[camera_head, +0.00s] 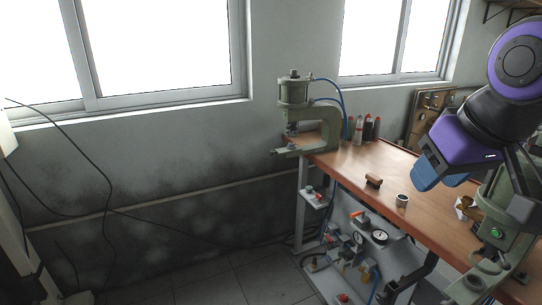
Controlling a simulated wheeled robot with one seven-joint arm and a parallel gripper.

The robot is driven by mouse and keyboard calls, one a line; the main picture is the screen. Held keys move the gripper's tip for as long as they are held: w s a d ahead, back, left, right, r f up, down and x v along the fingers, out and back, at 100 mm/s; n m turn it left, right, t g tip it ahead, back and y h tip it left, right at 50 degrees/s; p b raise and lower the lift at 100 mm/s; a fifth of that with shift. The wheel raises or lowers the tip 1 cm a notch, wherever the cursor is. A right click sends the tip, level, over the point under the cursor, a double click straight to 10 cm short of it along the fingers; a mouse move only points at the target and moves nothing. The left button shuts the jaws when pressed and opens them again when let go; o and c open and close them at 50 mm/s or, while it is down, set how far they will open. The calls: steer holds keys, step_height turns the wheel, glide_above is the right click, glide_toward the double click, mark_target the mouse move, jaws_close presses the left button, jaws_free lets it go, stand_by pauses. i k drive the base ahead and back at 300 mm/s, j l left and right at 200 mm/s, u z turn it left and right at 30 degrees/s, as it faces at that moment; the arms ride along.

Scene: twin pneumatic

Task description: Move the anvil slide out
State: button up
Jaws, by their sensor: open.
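A green C-frame pneumatic press (325,127) stands at the far left end of the bench, with a cylinder on top and blue hoses. A flat slide piece (288,152) sits low at its front, below the ram, and juts left past the bench end. A second green press (508,235) with a lit green button stands at the right front, partly hidden by my arm. A flat green piece at its base, perhaps its slide, reaches toward the lower picture edge. My purple and blue arm hangs in front of it. I cannot make out my gripper's fingers.
The wooden bench top (345,170) carries a small brown block (373,181), a metal cup (402,200) and several bottles (367,130) at the back. Valves, gauges and hoses (360,245) hang below.

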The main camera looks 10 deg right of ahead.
mark_target(280, 151)
steer(key=i+j+z, duration=0.15)
steer(key=j, duration=0.2)
steer(key=i+j+z, duration=0.1)
steer(key=i+j, duration=1)
steer(key=i+j+u, duration=0.1)
steer(key=i+j, duration=0.25)
steer(key=i, duration=0.15)
